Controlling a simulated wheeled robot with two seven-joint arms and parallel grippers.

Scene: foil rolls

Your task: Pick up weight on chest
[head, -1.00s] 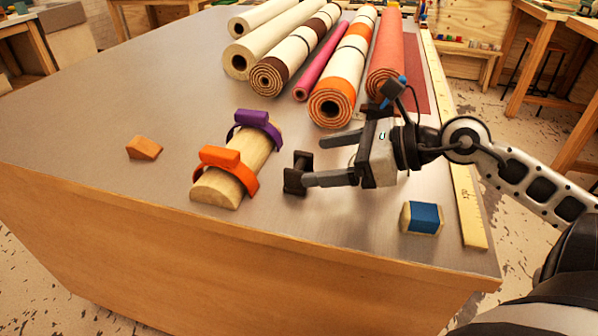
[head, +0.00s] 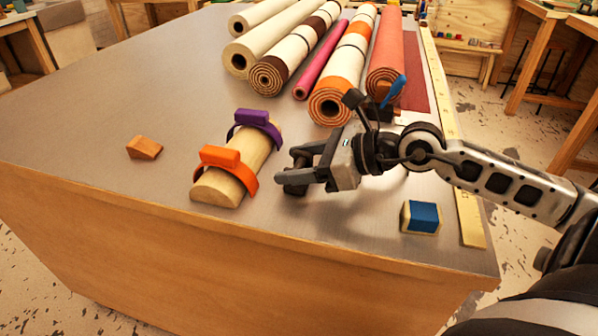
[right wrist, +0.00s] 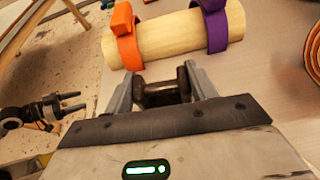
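The weight (head: 297,188) is a small dark dumbbell-shaped piece on the chest's grey top (head: 110,90). My right gripper (head: 292,166) is down at it, partly hiding it in the head view. In the right wrist view the weight (right wrist: 163,93) lies crosswise between the two fingertips, one finger beside each end. Gaps at the ends are too small to tell whether the fingers press on it. My left gripper (right wrist: 76,103) shows at the left of the right wrist view, fingers apart and empty, away from the chest.
A half-round log (head: 218,187) with an orange clamp (head: 222,157) and a purple clamp (head: 252,117) lies just left of the weight. A wooden wedge (head: 144,147) is farther left, a blue-wrapped block (head: 421,217) to the right. Several rolls, including a pink one (head: 320,62), lie behind.

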